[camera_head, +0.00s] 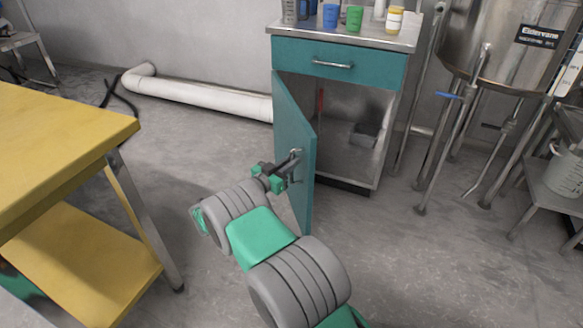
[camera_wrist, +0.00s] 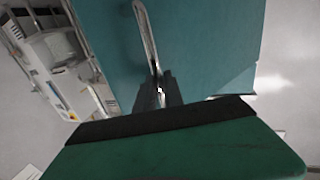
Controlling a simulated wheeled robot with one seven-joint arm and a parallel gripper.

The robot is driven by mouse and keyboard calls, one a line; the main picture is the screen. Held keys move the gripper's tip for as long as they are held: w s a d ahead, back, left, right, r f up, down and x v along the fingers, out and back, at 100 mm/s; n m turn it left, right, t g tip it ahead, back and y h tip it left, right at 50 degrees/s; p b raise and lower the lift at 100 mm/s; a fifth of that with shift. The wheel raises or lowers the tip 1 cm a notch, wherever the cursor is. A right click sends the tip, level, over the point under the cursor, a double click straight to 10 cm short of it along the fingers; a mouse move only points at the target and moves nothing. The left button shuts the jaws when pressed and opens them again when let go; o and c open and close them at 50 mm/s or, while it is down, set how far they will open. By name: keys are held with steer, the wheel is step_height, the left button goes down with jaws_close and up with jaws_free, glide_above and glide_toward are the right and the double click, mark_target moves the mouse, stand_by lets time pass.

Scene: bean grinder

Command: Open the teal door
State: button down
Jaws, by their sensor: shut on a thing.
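The teal door (camera_head: 294,140) of the small metal cabinet stands well open, swung out to the left on its left edge. The cabinet's inside shows, with a grey bin in it. My gripper (camera_head: 292,166) is at the door's outer face, shut on the metal door handle (camera_wrist: 147,38). In the wrist view the fingers (camera_wrist: 158,92) close around the lower end of the handle. The teal door panel (camera_wrist: 205,45) fills the middle of that view. In the head view the gripper partly hides the handle.
A yellow table (camera_head: 60,140) stands at the left. A teal drawer (camera_head: 338,62) is shut above the opening, with cups on the cabinet top (camera_head: 300,28). A white pipe (camera_head: 200,98) lies along the wall. A steel tank (camera_head: 490,45) on legs stands right. Floor left of the door is clear.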

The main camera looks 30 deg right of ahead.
steer(key=shift+w+a+g, duration=0.3)
steer(key=shift+w+a, duration=0.05)
steer(key=shift+a, duration=0.35)
steer(key=c, duration=1.5)
jaws_free()
steer(key=shift+o, duration=0.2)
